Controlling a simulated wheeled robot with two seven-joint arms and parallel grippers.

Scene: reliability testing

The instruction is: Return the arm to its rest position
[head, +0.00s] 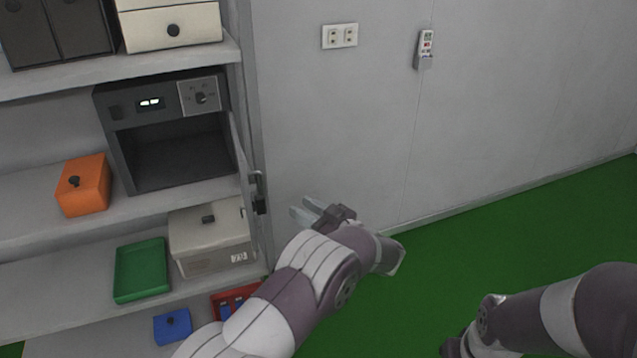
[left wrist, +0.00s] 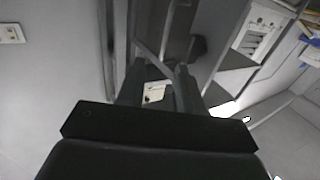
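My left arm comes in from the bottom left of the head view and reaches up to the right. My left gripper (head: 305,211) is in front of the grey wall, just right of the shelf's edge and the door handle (head: 259,192). Its two fingers are apart with nothing between them; they also show apart in the left wrist view (left wrist: 158,82). My right arm (head: 545,318) lies over the green floor at the lower right; its gripper is out of the frame.
A dark oven-like device (head: 165,140) with an open front and a door swung out sits on the shelf. An orange box (head: 84,187), beige box (head: 210,240), green tray (head: 141,270), blue box (head: 173,327) and red tray (head: 222,297) are nearby. The floor (head: 500,225) looks clear.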

